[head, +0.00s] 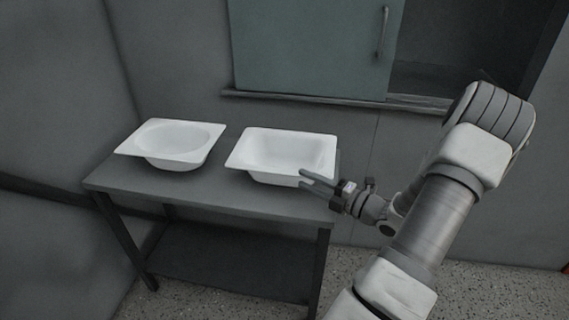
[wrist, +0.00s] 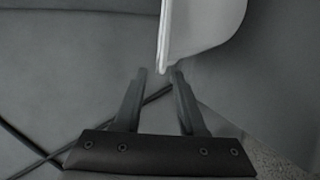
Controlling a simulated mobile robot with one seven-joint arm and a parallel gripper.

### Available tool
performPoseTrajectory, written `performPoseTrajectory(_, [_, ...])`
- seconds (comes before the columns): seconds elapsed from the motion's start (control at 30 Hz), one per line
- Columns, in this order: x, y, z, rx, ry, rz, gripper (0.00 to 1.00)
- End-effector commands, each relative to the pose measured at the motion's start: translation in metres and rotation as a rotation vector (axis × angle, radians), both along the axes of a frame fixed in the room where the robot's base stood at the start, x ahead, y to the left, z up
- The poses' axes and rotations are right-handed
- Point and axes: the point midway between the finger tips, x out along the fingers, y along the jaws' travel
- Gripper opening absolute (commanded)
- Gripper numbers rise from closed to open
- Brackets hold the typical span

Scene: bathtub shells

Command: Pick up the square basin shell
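The square basin shell (head: 262,166) is white, with a rounded rectangular hollow, and sits on the right half of the grey table. My gripper (head: 304,178) is at its front right side, fingers pointing left toward its rim. In the wrist view my gripper (wrist: 159,73) is open. The shell (wrist: 207,22) shows there at the top, and the lower end of its rim edge reaches down to about between the two fingertips. Neither finger is clearly touching it.
A second white shell (head: 150,137) with an oval hollow sits on the table's left half, with a gap between the two. The grey table (head: 205,192) has a lower shelf (head: 230,262). A wall cabinet (head: 310,45) with a ledge (head: 340,100) is behind.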

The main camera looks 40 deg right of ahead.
Motion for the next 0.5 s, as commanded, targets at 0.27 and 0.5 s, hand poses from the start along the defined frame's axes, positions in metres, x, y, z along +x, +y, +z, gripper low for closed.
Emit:
performPoseTrajectory(0.27, [0.038,0.012,0.000,-0.001,-0.001,0.003,0.40])
performPoseTrajectory(0.5, [0.046,0.014,0.002,0.000,0.000,0.001,0.40])
